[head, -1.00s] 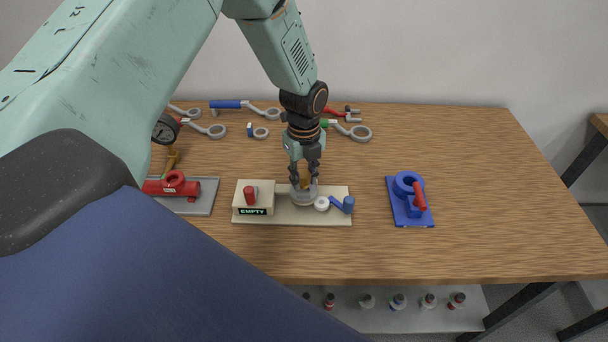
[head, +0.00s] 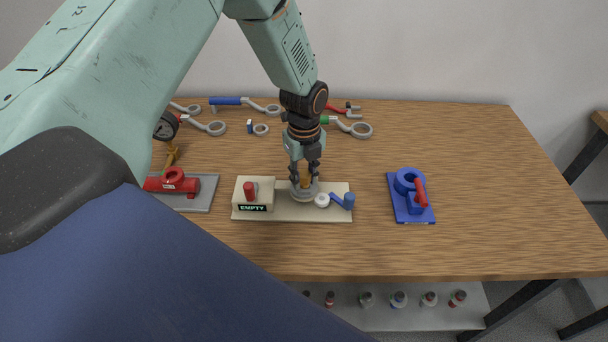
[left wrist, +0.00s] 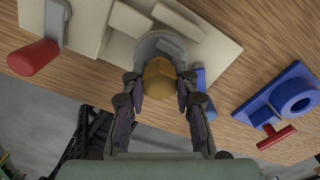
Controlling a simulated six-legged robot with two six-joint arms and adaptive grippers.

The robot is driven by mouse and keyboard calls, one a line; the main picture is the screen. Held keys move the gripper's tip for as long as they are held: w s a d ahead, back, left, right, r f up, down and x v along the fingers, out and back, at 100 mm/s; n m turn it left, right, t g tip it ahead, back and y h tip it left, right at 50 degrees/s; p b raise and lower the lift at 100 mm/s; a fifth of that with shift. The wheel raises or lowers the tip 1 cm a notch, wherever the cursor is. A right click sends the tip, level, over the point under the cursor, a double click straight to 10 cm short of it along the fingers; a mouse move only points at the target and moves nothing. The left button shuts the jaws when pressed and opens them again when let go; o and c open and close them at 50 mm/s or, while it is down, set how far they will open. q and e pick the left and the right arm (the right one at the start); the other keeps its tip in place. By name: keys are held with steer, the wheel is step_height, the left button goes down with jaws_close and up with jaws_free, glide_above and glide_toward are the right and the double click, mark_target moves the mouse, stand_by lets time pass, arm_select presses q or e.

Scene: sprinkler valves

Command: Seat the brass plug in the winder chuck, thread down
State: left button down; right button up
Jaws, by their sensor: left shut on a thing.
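The brass plug (head: 304,182) is between the fingers of my left gripper (head: 304,174), directly over the grey round winder chuck (head: 303,194). In the left wrist view the plug (left wrist: 160,78) shows as a rounded brass top, with both fingertips against its sides and the chuck (left wrist: 153,47) partly behind it. The plug's lower end and thread are hidden, so I cannot tell how deep it sits. My right gripper is not in view.
A blue fixture with a red lever (head: 410,195) stands to the right. A red valve on a grey plate (head: 172,183) stands to the left. Several wrenches and a small ring (head: 261,129) lie at the back. The table's right side is clear.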

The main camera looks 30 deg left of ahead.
arm_select(q)
steer(key=shift+r, duration=0.2)
steer(key=shift+r+p, duration=0.45)
steer(key=shift+p, duration=0.05)
steer(key=shift+f, duration=0.2)
steer(key=shift+f+b, duration=0.6)
steer(key=shift+s, duration=0.15)
steer(key=shift+f, duration=0.1)
stand_by(1.2)
steer(key=shift+f+b, duration=0.15)
steer(key=shift+b, duration=0.2)
